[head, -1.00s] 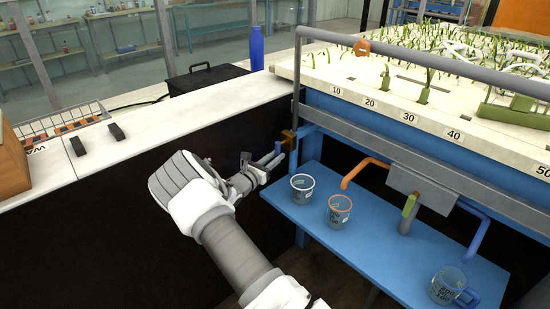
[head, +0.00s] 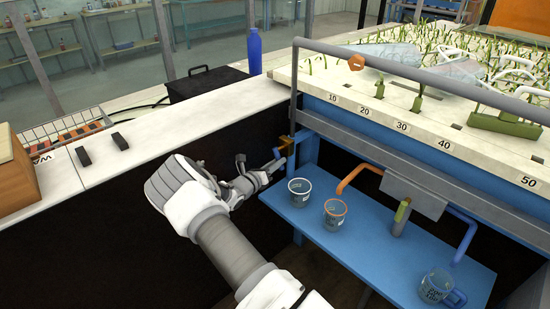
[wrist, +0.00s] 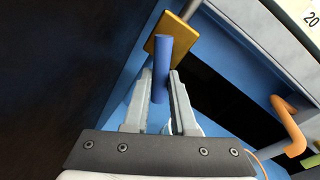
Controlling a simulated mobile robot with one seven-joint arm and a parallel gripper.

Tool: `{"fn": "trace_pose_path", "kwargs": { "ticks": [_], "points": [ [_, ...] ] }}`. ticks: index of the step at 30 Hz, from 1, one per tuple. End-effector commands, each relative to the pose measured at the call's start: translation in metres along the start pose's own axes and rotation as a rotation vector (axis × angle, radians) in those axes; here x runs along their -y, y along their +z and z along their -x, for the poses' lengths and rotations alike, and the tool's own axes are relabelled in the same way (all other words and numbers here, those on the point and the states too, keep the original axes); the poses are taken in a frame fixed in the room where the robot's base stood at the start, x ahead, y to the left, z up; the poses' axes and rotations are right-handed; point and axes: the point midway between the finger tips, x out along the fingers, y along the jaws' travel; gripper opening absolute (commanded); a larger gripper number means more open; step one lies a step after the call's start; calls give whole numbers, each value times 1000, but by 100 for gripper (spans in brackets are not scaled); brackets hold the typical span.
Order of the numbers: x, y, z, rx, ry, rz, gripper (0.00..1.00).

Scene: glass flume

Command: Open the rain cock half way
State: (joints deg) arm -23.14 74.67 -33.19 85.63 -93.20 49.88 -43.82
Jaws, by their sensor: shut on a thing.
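The rain cock looks to be the brass fitting (head: 286,142) with a blue lever (head: 277,153), at the left end of the blue frame under the planted bed. In the wrist view the brass plate (wrist: 168,38) sits behind the blue lever (wrist: 162,70), which points back between the fingers. My gripper (wrist: 160,88) is shut on the lever, one finger on each side. In the head view my gripper (head: 272,163) reaches the lever from the left; its contact is small there. The exact angle of the lever is hard to tell.
A blue shelf (head: 375,244) below holds a clear cup (head: 299,192), an orange-rimmed cup (head: 334,214) and a blue-handled jug (head: 437,287). An orange pipe (head: 352,175) hangs above it. A grey rail (head: 430,77) crosses over the white bed. A dark wall lies left of my gripper.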

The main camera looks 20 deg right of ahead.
Motion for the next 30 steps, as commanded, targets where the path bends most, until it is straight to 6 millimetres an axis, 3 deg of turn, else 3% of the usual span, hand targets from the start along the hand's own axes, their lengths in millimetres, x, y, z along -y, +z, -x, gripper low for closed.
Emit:
{"fn": "trace_pose_path", "kwargs": {
  "ticks": [12,29,30],
  "points": [
    [8,1,2,-43,1,204,0],
    [8,1,2,-49,1,237,0],
    [8,1,2,-49,1,237,28]
  ]
}}
